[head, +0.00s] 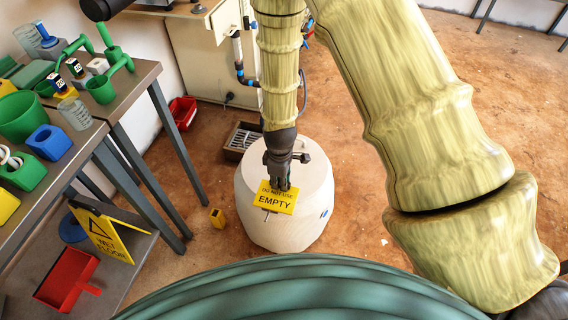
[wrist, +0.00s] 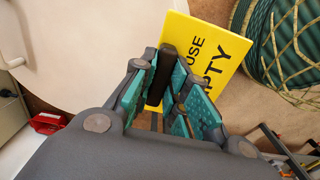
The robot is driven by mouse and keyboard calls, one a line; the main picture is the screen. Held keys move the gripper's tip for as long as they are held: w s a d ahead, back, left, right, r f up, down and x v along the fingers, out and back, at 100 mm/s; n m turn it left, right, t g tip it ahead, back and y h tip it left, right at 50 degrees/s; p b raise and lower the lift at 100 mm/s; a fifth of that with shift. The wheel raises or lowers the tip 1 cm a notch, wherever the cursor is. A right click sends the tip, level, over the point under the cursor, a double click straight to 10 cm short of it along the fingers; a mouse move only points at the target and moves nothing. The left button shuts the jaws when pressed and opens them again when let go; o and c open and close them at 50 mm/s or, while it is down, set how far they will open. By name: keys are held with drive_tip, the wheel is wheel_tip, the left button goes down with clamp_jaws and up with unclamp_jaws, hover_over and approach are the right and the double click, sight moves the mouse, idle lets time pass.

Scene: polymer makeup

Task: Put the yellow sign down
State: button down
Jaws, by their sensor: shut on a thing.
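The yellow sign (head: 275,204) with "DO NOT USE EMPTY" on it is held in my gripper (head: 281,183). In the head view it shows in front of the near top edge of the white drum (head: 290,232); I cannot tell whether it touches the drum. In the wrist view my gripper (wrist: 172,85) is shut on one edge of the sign (wrist: 212,42), and the fingers hide part of its lettering. There the pale drum lid (wrist: 85,45) lies to the left of the sign.
A bench (head: 147,75) with green containers stands at the left. A wet floor sign (head: 101,235) and a red dustpan (head: 68,279) are on its lower shelf. A small yellow block (head: 217,218) and a red bin (head: 183,112) are on the floor. A dark crate (head: 238,141) stands behind the drum.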

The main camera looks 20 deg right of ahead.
drive_tip(key=w+d, duration=0.2)
drive_tip(key=w, duration=0.2)
drive_tip(key=w+d+f, duration=0.1)
drive_tip(key=w, duration=0.3)
drive_tip(key=w+d, duration=0.2)
drive_tip(key=w, duration=0.2)
drive_tip(key=shift+w+d+f, duration=0.1)
drive_tip(key=shift+d+f, duration=0.05)
drive_tip(key=shift+d, duration=0.15)
drive_tip(key=shift+w+f, duration=0.1)
drive_tip(key=shift+f, duration=1.7)
drive_tip(key=c, duration=1.9)
unclamp_jaws()
drive_tip(key=shift+f, duration=0.1)
drive_tip(key=o, duration=0.5)
wheel_tip(320, 180, up, 12)
drive_tip(key=shift+r, duration=0.15)
